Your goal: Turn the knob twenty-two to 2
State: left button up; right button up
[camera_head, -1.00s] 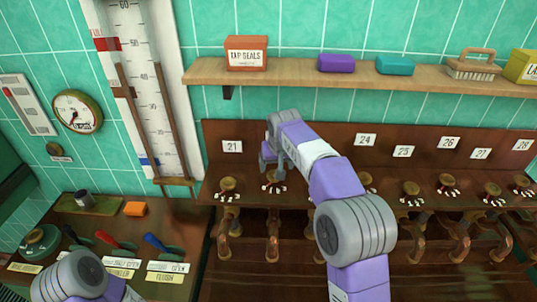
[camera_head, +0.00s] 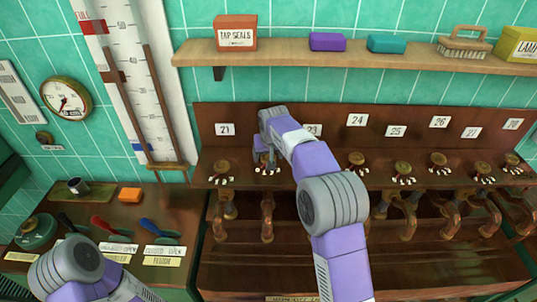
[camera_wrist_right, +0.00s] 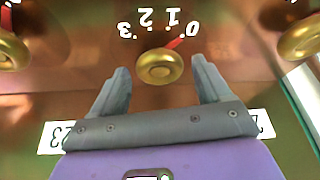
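Knob twenty-two is a round brass knob (camera_wrist_right: 158,66) in the middle of the right wrist view. Its red pointer aims close to 0 on an upside-down scale of 0 to 3. My right gripper (camera_wrist_right: 158,85) is open, with one grey finger on each side of the knob and clear gaps showing. In the head view the right gripper (camera_head: 266,158) is at this knob, partly covering it, and its number plate is hidden. My left arm shows at the lower left of the head view, but its gripper is out of frame.
Copper pipes (camera_head: 267,215) hang below. A shelf (camera_head: 390,58) with boxes and a brush runs above. A side bench (camera_head: 180,205) with coloured levers stands at left.

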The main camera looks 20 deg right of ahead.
jog(key=c, duration=0.9)
jog(key=shift+r, duration=0.1)
jog(key=n+p, duration=0.1)
jog(key=n+y+p, duration=0.1)
jog(key=n, duration=0.1)
jog(key=n+y+p, duration=0.1)
jog(key=n+p, duration=0.1)
jog(key=shift+d+r+g, duration=0.1)
jog(key=shift+d+g, duration=0.15)
jog(key=shift+g, duration=0.05)
jog(key=n+y+p, duration=0.1)
jog(key=n+p, duration=0.1)
jog(key=n, duration=0.1)
jog(key=shift+w+d+n+p, duration=0.1)
jog(key=shift+n+p, duration=0.3)
jog(key=shift+w+n+g+y+p, duration=0.1)
jog(key=shift+n+g+y+p, duration=0.5)
jog(key=shift+n+p, duration=0.75)
jog(key=shift+n, duration=0.25)
